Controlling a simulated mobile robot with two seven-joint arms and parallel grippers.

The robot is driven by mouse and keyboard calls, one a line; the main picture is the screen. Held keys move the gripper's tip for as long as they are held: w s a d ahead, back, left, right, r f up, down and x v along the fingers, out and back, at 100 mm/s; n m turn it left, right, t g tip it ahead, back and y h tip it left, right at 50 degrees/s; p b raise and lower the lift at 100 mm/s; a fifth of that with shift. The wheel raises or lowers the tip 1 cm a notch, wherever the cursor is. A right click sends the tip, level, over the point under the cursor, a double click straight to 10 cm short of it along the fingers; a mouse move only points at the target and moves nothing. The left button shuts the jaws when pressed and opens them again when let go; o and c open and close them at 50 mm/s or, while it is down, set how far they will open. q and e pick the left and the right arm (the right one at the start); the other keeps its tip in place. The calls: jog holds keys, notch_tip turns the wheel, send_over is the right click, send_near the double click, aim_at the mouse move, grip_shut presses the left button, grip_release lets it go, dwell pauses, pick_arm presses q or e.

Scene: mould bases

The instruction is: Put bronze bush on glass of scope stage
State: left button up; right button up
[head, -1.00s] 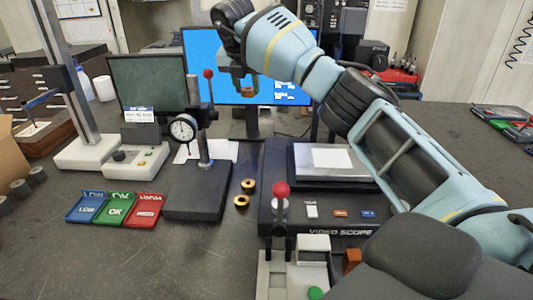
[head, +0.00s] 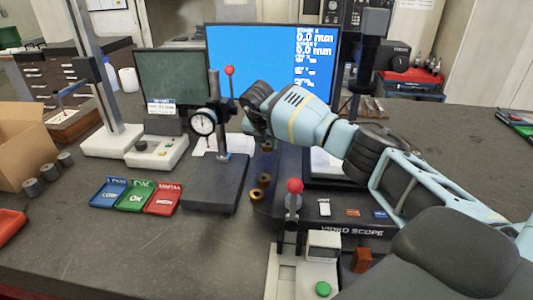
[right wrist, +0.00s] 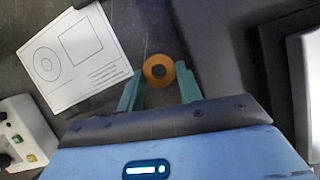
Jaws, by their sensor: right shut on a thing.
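My right gripper (head: 266,141) is shut on a bronze bush (head: 267,147). In the right wrist view the bush (right wrist: 158,71) is a ring with a dark hole, between the tips of the green fingers (right wrist: 159,82). The gripper hangs left of the video scope, beside its stage. The scope stage's pale glass (head: 325,163) is partly hidden behind my right arm. In the right wrist view, the stage's edge (right wrist: 306,85) shows at the far right, apart from the bush. Two more bronze bushes (head: 257,194) stand on the bench left of the scope. My left gripper is not in view.
A dial gauge stand (head: 214,186) stands left of the bushes. A red-knobbed lever (head: 294,187) rises in front of the scope. Blue, green and red trays (head: 134,196) lie left. A printed sheet (right wrist: 75,55) lies under the gripper's left side. The monitor (head: 265,60) stands behind.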

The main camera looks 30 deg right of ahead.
aim_at(266, 150)
jog(key=shift+f, duration=2.05)
jog(key=shift+f, duration=0.1)
jog(key=o, duration=0.8)
